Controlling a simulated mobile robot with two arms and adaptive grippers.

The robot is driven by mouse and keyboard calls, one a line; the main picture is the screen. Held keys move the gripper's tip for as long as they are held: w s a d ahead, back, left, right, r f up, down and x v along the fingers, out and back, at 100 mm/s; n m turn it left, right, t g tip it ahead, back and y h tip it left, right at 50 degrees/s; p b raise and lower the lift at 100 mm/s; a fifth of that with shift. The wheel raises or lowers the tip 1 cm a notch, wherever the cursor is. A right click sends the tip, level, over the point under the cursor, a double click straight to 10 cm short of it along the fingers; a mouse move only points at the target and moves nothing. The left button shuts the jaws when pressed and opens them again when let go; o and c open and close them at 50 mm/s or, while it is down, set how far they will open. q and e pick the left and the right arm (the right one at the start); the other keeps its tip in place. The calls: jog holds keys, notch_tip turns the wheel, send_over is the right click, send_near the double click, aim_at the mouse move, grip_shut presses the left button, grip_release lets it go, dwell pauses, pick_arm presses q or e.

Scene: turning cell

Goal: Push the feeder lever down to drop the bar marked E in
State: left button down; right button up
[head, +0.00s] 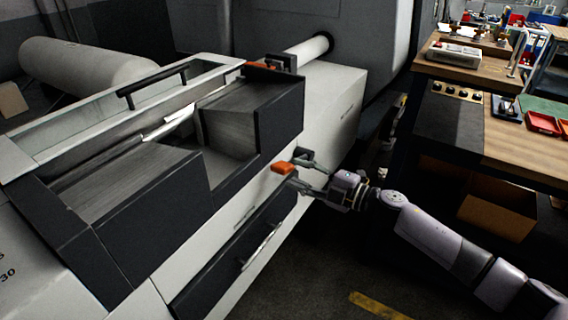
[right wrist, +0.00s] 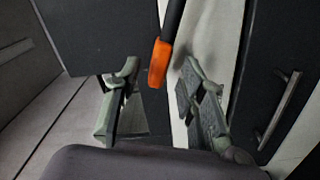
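The feeder lever's orange handle (head: 282,168) sticks out from the front of the bar feeder (head: 280,112). It also shows in the right wrist view (right wrist: 159,64), on a dark rod. My right gripper (head: 297,171) is open, with its fingertips close to the orange handle. In the right wrist view my right gripper (right wrist: 160,82) has one finger on each side of the handle's line, with clear gaps. A shiny bar (head: 171,124) lies in the feeder's channel. No letter E is legible on it. My left gripper is not in view.
A dark front panel with a handle (head: 262,245) lies below the lever. A wooden workbench (head: 520,150) with red trays (head: 543,123) stands at the right. Floor with a yellow stripe (head: 377,305) shows between feeder and bench.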

aim_at(291, 170)
jog(key=x, duration=0.5)
jog(key=shift+c, duration=0.4)
grip_shut()
dwell(0.5)
